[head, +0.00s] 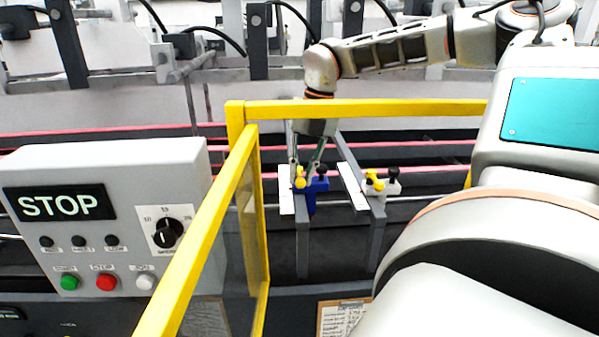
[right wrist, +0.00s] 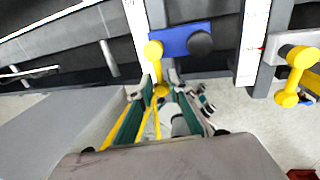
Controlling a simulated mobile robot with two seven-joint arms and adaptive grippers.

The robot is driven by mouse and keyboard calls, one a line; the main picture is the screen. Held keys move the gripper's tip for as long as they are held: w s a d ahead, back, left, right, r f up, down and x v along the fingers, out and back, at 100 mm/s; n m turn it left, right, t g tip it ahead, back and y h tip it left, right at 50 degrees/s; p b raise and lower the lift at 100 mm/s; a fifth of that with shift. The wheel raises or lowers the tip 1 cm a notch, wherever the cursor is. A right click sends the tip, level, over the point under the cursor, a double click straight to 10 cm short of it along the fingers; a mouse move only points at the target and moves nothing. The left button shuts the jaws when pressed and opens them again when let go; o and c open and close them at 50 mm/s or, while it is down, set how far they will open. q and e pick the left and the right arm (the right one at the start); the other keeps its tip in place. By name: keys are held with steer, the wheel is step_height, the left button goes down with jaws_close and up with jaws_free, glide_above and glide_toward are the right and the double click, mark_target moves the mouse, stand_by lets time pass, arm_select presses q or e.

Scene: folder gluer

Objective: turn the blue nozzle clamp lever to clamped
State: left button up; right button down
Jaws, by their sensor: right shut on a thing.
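The blue nozzle clamp (head: 318,184) sits on an upright grey bar beyond the yellow frame. In the right wrist view the blue clamp (right wrist: 185,40) has a black knob at one end and a yellow lever (right wrist: 154,66) at the other. The lever points from the block toward my gripper. My right gripper (head: 306,168) reaches down to the clamp from above. In the right wrist view its fingertips (right wrist: 161,86) are shut around the lever's free ball end, partly hiding it. My left gripper is in neither view.
A white clamp (head: 392,187) with its own yellow lever stands close by on the right. A yellow guard frame (head: 210,230) rises in front of the clamps. A control box (head: 120,165) with a STOP display stands left. Red belts run behind.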

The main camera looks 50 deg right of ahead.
steer(key=c, duration=1.9)
jaws_free()
step_height(320, 180, up, 12)
steer(key=s+d, duration=0.1)
steer(key=shift+s+d, duration=0.35)
steer(key=shift+s, duration=0.05)
steer(key=shift+f, duration=0.1)
